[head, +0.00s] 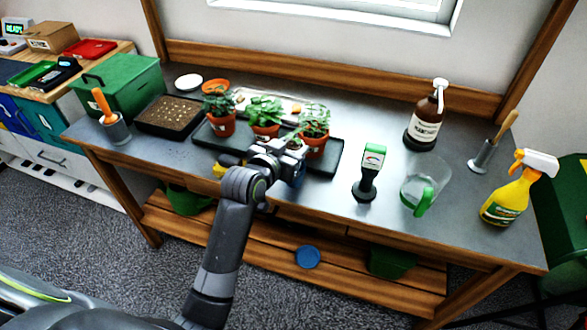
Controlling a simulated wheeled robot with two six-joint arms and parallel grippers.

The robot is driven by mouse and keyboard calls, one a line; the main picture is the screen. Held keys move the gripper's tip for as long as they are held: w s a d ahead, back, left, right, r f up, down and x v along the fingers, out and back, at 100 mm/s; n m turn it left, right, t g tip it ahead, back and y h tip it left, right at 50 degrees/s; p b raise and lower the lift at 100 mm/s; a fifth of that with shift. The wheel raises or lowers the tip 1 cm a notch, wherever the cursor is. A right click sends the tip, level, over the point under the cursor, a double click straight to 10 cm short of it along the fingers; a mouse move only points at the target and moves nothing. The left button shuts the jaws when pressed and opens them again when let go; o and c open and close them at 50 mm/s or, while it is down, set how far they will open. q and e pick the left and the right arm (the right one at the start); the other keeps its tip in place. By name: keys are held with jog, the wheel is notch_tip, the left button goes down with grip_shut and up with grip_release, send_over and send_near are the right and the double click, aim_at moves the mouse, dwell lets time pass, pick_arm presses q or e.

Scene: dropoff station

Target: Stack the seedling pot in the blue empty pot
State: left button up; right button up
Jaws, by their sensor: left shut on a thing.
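Three seedling pots stand in a row over the dark tray (331,168) on the workbench: a left one (222,125), a middle one (264,130) and a right one (316,146). All are terracotta-coloured with leafy green plants. My left gripper (299,147) reaches in from the front and is shut on the right seedling pot, at its near left side. Its fingertips are small and partly hidden. A round blue thing (307,257) lies low, at the lower shelf; I cannot tell if it is the blue empty pot. My right gripper is not in view.
A stamp-like tool (368,174), a clear jug (423,186), a brown bottle (425,120) and a yellow sprayer (510,195) stand to the right. A soil tray (170,116) and green box (120,84) are left. The bench front between tray and stamp-like tool is clear.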

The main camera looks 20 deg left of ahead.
pick_arm(q)
notch_tip(320, 180, down, 4)
jog(key=shift+s+d, duration=0.1)
jog(key=shift+f, duration=0.25)
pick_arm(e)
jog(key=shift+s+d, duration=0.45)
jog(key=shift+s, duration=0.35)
pick_arm(q)
jog(key=shift+f, duration=0.4)
jog(key=o, duration=1)
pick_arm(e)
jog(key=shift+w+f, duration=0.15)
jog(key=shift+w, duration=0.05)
pick_arm(q)
jog(key=shift+r, duration=0.1)
jog(key=shift+s+r, duration=0.1)
jog(key=shift+r, duration=0.25)
jog(key=v, duration=1.1)
jog(key=shift+s+r+b, duration=0.15)
jog(key=shift+s+b, duration=0.25)
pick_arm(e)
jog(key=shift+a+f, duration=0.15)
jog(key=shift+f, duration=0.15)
